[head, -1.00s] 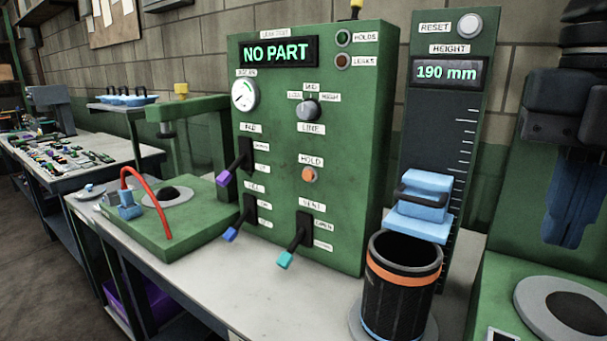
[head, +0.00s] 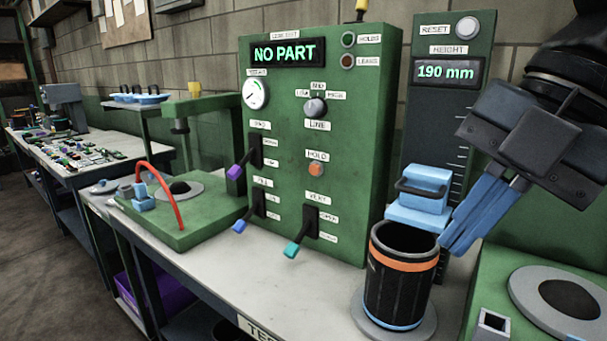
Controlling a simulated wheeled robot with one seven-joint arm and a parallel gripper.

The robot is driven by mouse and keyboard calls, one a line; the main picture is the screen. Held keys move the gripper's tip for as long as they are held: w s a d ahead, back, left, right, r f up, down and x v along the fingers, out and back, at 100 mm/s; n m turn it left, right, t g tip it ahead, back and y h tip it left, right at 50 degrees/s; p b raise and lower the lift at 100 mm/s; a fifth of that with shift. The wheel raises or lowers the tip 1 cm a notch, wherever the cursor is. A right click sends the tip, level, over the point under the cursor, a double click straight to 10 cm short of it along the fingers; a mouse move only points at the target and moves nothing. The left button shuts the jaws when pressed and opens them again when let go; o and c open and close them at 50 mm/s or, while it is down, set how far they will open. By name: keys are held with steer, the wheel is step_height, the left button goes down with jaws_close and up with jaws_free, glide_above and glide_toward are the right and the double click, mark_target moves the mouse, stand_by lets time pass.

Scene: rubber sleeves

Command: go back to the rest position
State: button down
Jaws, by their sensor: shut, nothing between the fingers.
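My gripper (head: 462,247) is at the right in the head view, tilted, with its blue fingers pointing down and left. The fingers are shut with nothing between them. The fingertips are just right of the rim of a black rubber sleeve (head: 398,285) with an orange band; I cannot tell whether they touch it. The sleeve stands upright on a grey round plate (head: 352,315). A blue slider (head: 420,190) with a black handle sits above and behind the sleeve on the height gauge, which reads 190 mm.
The green leak test panel (head: 355,150) reads NO PART and carries levers and knobs. A green fixture (head: 180,235) with a red hose stands left of it. A green stand (head: 490,270) with a grey ring (head: 530,310) is at lower right. The bench front is clear.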

steer(key=w+a+m+t+y, duration=0.5)
steer(key=a+m+y, duration=0.3)
steer(key=a+y, duration=0.25)
steer(key=s+d+f+m+t+h, duration=0.25)
steer(key=f+m+t+h, duration=0.2)
steer(key=f+m, duration=0.4)
steer(key=s+d+f+m+t+h, duration=0.1)
steer(key=d+f+m+t+h, duration=0.2)
steer(key=f+m+t, duration=0.5)
steer(key=s+d+f+m+g+h, duration=0.1)
steer(key=s+d+f+m+h, duration=0.3)
steer(key=s, duration=0.3)
steer(key=s+d+f+m+g+h, duration=0.2)
steer(key=s+d+f+h, duration=0.1)
steer(key=s+f, duration=0.45)
steer(key=s+d+r+n, duration=0.1)
steer(key=s+d+n, duration=0.2)
steer(key=s, duration=1.2)
steer(key=d+g, duration=0.1)
steer(key=d, duration=0.1)
steer(key=shift+s+d+h, duration=0.3)
steer(key=shift+s, duration=0.05)
